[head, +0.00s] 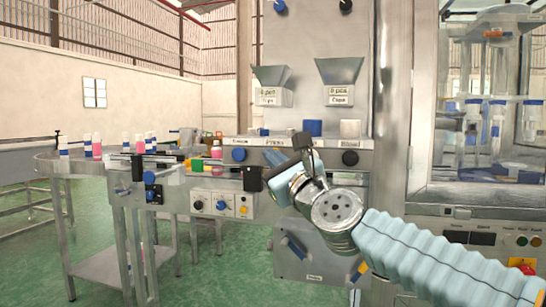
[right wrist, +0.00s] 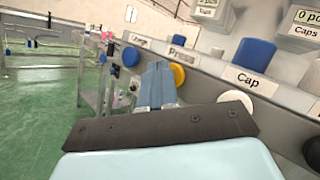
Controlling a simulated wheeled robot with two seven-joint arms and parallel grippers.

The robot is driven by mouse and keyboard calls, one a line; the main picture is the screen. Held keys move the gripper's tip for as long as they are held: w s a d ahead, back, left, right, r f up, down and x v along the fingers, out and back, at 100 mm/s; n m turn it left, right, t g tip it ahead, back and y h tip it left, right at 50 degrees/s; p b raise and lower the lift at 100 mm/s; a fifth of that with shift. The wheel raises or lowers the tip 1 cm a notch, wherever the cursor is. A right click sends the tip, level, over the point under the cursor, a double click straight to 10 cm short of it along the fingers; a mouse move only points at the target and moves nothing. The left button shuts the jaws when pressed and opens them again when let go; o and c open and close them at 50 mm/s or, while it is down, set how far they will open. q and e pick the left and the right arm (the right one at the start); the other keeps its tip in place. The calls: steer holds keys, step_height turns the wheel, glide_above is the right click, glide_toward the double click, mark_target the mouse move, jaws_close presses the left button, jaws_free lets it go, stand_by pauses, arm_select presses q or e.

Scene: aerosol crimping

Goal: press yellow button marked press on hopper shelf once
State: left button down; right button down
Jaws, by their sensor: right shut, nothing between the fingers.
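The yellow button (right wrist: 178,74) shows in the right wrist view on the front of the hopper shelf (right wrist: 215,80), below a label that reads Press. My right gripper is shut and empty; its light blue fingers (right wrist: 158,88) cover part of the button's left side in that view. I cannot tell whether they touch it. In the head view the right gripper (head: 275,157) is in front of the shelf face, and the button is hidden behind it. My left gripper is not in view.
A blue button (head: 239,155) is left of the gripper and a black button (head: 350,158) right of it. A white button (right wrist: 237,98) sits below the Cap label. Two hoppers (head: 340,71) stand above the shelf. A round table (head: 50,163) with bottles is at left.

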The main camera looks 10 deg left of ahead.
stand_by(0.5)
steer(key=shift+s, duration=0.8)
steer(key=shift+s+b, duration=0.55)
steer(key=shift+s, duration=2)
steer(key=shift+a, duration=0.1)
